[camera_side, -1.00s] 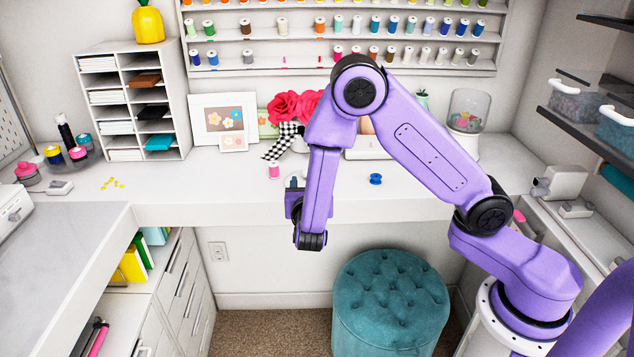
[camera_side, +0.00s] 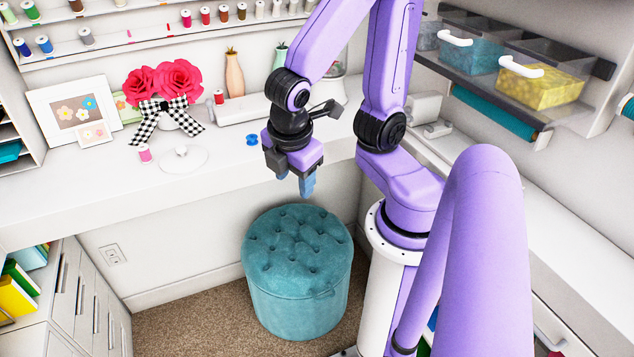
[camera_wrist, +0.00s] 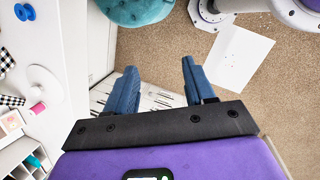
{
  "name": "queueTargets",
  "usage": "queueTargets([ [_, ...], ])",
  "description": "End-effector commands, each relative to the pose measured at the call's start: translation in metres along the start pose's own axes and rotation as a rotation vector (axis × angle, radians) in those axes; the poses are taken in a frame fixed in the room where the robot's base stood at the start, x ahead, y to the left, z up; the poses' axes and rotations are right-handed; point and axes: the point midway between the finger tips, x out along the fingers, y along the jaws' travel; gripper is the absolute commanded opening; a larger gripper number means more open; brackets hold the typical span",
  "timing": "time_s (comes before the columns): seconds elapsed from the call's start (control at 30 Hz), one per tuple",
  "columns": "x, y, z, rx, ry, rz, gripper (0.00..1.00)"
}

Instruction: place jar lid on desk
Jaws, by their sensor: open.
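The jar lid (camera_side: 182,157), a flat white disc with a small round knob, lies knob up on the white desk (camera_side: 110,205), right of a pink spool. It also shows in the wrist view (camera_wrist: 45,84) at the left, on the desk. My gripper (camera_side: 295,180) is to the right of the lid, near the desk's front edge and above the teal stool. Its blue fingers point down, apart and empty. In the wrist view my gripper (camera_wrist: 159,68) has clear space between its fingers, with the carpet and drawer fronts below.
The teal tufted stool (camera_side: 297,265) stands under my gripper. Behind are red flowers (camera_side: 165,80) with a checkered bow and picture frames (camera_side: 75,115). The desk's left front is clear.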

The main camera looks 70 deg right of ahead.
Motion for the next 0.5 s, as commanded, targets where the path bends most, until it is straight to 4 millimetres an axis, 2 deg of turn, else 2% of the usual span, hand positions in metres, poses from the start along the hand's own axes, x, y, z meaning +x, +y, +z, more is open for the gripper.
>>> queueTargets([
  [0.1, -0.015, -0.032, 0.001, 0.074, 0.132, -0.107, 0.54],
  [0.2, -0.022, -0.047, 0.001, 0.112, 0.193, -0.167, 0.54],
  [0.3, -0.026, -0.054, 0.001, 0.128, 0.218, -0.194, 0.54],
  [0.5, -0.026, -0.055, 0.001, 0.131, 0.22, -0.198, 0.54],
])
